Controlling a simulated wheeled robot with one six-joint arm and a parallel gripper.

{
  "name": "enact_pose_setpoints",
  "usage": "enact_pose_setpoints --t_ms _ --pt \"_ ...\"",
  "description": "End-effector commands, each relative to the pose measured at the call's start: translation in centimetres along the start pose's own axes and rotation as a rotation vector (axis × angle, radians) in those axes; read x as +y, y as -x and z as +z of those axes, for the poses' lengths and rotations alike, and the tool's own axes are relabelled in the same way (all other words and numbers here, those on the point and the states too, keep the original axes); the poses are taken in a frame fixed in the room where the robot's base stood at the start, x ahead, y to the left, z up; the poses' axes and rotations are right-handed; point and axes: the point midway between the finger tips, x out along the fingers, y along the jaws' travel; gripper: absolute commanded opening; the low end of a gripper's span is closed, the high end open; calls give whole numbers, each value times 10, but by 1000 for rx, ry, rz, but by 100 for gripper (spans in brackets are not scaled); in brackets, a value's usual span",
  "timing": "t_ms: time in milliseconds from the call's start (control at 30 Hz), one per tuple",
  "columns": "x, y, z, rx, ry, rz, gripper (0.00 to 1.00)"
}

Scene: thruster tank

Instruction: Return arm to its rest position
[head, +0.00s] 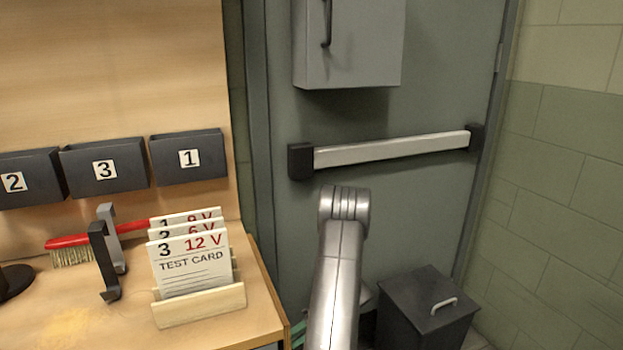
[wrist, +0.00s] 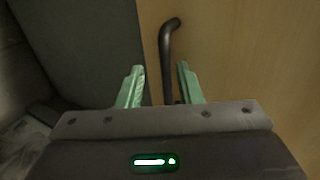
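My gripper (wrist: 160,72) shows in the wrist view with two green fingers spread apart. It is open and I see nothing gripped. A dark curved handle (wrist: 166,50) on a wooden panel (wrist: 240,60) shows beyond and between the fingers; how far it is from them I cannot tell. In the head view my grey arm rises at the bottom centre, in front of the door (head: 270,120), and my gripper is not clearly visible there.
Left of my arm, a wooden bench (head: 75,325) bears test cards (head: 190,265) in a wooden holder, a red brush (head: 130,227) and dark brackets (head: 104,262). Numbered bins (head: 104,170) hang behind. A dark lidded box (head: 425,310) stands at right. A push bar (head: 390,149) crosses the door.

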Motion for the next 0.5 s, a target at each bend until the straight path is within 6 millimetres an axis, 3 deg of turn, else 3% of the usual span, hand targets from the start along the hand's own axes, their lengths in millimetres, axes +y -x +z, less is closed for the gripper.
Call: enact_pose_setpoints --t_ms 267,500 --pt "0 10 0 2 0 1 32" --pt "0 52 0 3 0 2 32"
